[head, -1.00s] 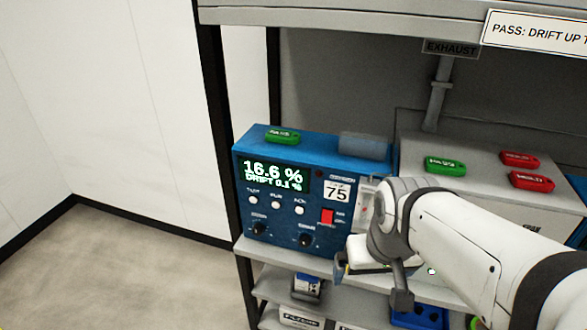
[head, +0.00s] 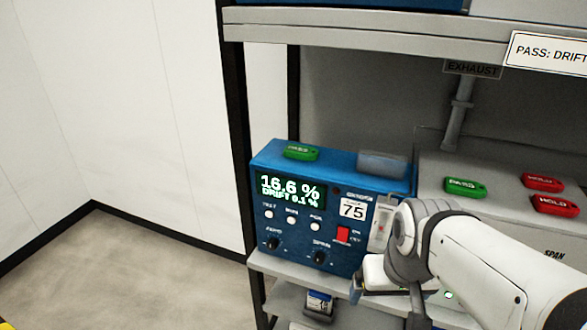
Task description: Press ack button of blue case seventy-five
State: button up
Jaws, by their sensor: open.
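The blue case (head: 330,248) stands on the shelf with a tag reading 75. Its green display (head: 290,188) reads 16.6 % and DRIFT 0.1 %. Below it is a row of three small white buttons; their labels are small and blurred. The rightmost button (head: 315,227), whose label may be ACK, is uncovered. A red switch (head: 343,235) and two black knobs are also on the front. My gripper (head: 358,287) is open, at the case's lower right, apart from the white buttons. My wrist hides part of the gripper and the shelf area right of the case.
A green PASS tag (head: 301,152) lies on the case. A grey unit (head: 500,220) to the right bears another green tag and two red HOLD tags. An upper shelf (head: 400,32) crosses above, and a black post (head: 245,150) stands at left. Floor at left is clear.

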grip_shut()
dwell(0.8)
dwell(0.6)
